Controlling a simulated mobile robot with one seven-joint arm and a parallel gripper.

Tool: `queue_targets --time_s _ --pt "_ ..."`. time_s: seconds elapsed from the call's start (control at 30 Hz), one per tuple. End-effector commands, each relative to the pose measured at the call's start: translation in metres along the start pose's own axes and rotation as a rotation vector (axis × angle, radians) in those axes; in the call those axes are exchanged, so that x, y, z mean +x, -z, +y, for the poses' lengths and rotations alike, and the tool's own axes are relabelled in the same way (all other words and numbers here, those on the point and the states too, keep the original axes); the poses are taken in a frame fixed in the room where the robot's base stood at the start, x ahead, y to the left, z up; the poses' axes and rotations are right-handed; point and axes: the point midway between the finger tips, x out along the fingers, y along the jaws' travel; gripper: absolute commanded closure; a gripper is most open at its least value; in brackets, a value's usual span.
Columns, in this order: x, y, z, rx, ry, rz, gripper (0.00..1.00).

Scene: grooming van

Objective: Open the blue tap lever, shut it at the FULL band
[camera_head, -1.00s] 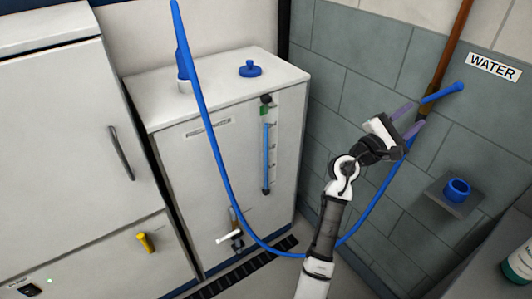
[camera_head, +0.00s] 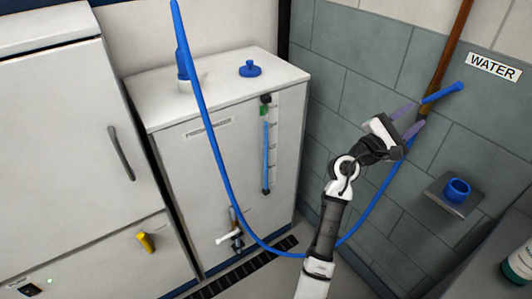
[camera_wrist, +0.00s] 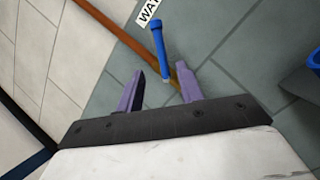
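The blue tap lever (camera_head: 443,93) sticks out to the right across the copper pipe on the tiled wall, below the WATER sign. It also shows in the wrist view (camera_wrist: 157,40), just ahead of the fingers. My gripper (camera_head: 409,120) is open and empty, its purple fingers apart, at the lower left of the lever. In the wrist view my gripper (camera_wrist: 161,84) has the lever's lower end near the gap between its fingertips. The white tank (camera_head: 190,165) has a sight gauge (camera_head: 267,150) with a blue column whose top lies just below a green band (camera_head: 264,110).
A blue hose (camera_head: 213,145) hangs from the tank top and loops behind my arm toward the pipe. A blue cap (camera_head: 250,69) sits on the tank. A small shelf with a blue cup (camera_head: 457,190) is right of my gripper. A white cabinet (camera_head: 60,140) stands left.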

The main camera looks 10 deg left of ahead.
Motion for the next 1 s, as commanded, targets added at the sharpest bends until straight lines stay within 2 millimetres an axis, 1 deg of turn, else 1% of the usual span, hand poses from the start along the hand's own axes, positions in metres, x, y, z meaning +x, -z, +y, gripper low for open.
queue_targets --time_s 0.47,0.57,0.67,0.8,1.0 --pt "0.000 0.000 0.000 0.000 0.000 0.000 0.63" --pt "0.002 -0.003 0.002 0.001 0.015 -0.002 0.63" --pt "0.009 -0.011 0.009 0.000 0.079 0.001 0.63" --pt "0.017 -0.023 0.024 -0.023 0.223 0.057 0.63" --pt "0.015 -0.026 0.042 -0.081 0.355 0.186 0.63"
